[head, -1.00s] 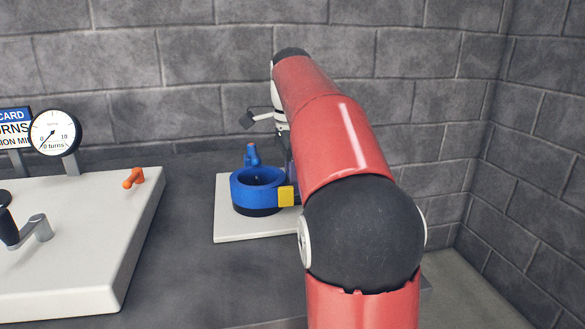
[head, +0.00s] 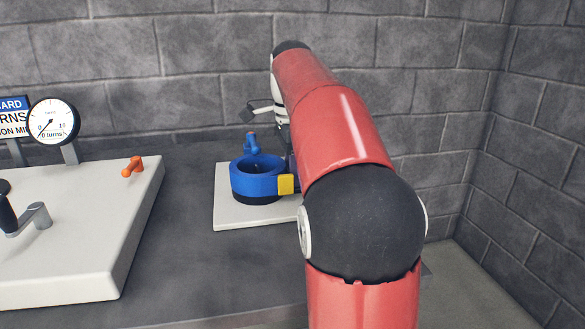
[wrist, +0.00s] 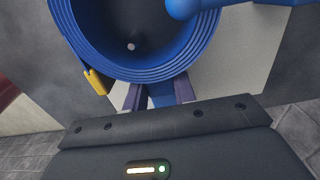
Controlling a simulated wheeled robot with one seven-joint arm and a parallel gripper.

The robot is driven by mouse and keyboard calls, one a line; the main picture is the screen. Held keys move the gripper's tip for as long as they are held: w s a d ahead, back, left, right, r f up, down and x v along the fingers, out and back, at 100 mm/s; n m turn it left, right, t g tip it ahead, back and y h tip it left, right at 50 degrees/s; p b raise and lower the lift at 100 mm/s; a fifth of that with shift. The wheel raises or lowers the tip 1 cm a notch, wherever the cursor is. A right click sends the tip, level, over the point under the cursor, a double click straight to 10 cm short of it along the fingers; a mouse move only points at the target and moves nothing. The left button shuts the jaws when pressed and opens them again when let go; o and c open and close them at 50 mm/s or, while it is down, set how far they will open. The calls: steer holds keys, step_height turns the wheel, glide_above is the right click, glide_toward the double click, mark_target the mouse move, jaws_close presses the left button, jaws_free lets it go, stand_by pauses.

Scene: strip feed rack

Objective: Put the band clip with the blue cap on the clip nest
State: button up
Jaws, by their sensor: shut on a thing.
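A round blue bowl-like part (head: 256,184) with a dark base and a yellow tab (head: 286,184) stands on a white board (head: 238,213). In the wrist view its ridged blue rim (wrist: 132,73) fills the top, and the yellow tab (wrist: 96,82) is at left. My gripper (wrist: 158,100) has its two dark fingers closed on a blue piece (wrist: 160,95) at the rim's near side. I cannot tell whether this piece is the band clip's cap or part of the bowl. My arm hides the gripper in the head view. I cannot identify the clip nest.
A blue upright knob (head: 252,143) stands behind the bowl; it also shows in the wrist view (wrist: 186,8). At left is a white slab (head: 75,262) with an orange knob (head: 132,166), a crank (head: 34,219) and a turns gauge (head: 54,121). Grey counter between is clear.

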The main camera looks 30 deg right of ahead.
steer(key=o, duration=1.1)
step_height(320, 180, up, 7)
steer(key=shift+r+p, duration=0.1)
steer(key=shift+p, duration=0.3)
steer(key=shift+r, duration=0.25)
